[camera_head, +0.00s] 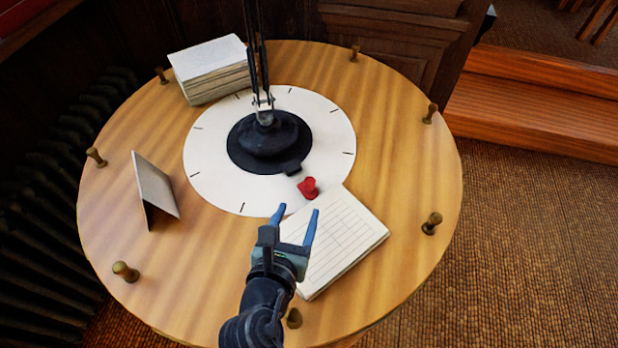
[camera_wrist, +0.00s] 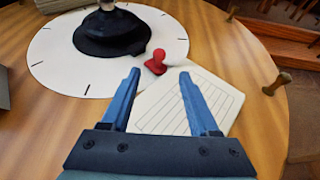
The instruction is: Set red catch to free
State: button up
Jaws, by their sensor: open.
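The red catch (camera_head: 308,188) is a small red piece with a knob, near the edge of the white dial disc (camera_head: 215,165) on the round wooden table. In the wrist view the red catch (camera_wrist: 156,62) shows beyond my fingertips, and its base is near the corner of the lined pad. A black round base (camera_head: 268,145) with a small tab stands at the middle of the disc. Short dark marks ring the disc; I can read no labels. My gripper (camera_head: 298,212) is open and empty, over the pad and short of the catch. Its blue fingers (camera_wrist: 158,82) point toward it.
A lined pad (camera_head: 345,240) lies right of my gripper. A folded card (camera_head: 155,188) stands at left, and a paper stack (camera_head: 211,70) at the back. A thin lamp arm (camera_head: 254,45) rises from the base. Several brass pegs (camera_head: 431,222) stand around the table edge.

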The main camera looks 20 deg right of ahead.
aim_at(309, 182)
jog(key=x, duration=1)
jog(key=shift+w+d, duration=0.2)
jog(key=shift+w, duration=0.05)
grip_shut()
dwell(1.0)
